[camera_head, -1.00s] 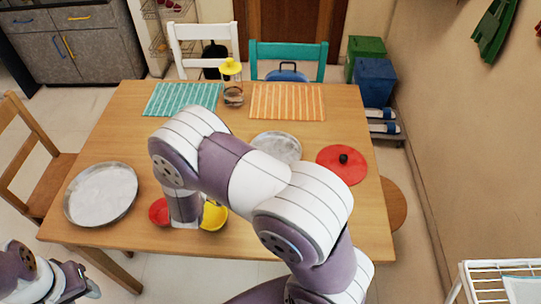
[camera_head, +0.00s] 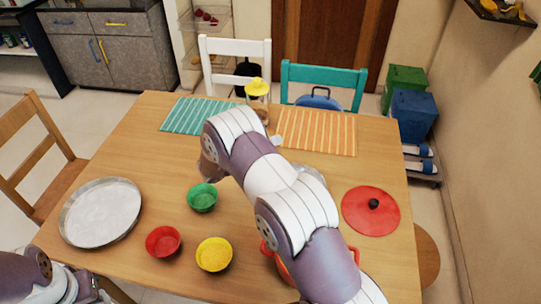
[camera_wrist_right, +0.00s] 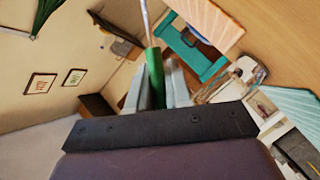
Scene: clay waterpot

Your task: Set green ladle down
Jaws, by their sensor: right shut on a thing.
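In the right wrist view, my right gripper (camera_wrist_right: 160,88) is shut on the green ladle (camera_wrist_right: 154,62) by its green handle. A thin metal shaft runs up from the handle out of the picture, so the ladle's bowl is not seen there. In the head view my right arm reaches over the table (camera_head: 150,225) and hides its own gripper and most or all of the ladle. My left gripper (camera_head: 88,289) is partly in view at the bottom left, off the table's near edge, and its jaws are unclear.
Green (camera_head: 202,197), red (camera_head: 163,241) and yellow (camera_head: 214,254) bowls stand near the table's front. A round metal tray (camera_head: 101,212) lies left, and a red lid (camera_head: 371,211) right. A red pot (camera_head: 268,252) is partly behind my arm. Striped mats (camera_head: 316,131) lie at the back.

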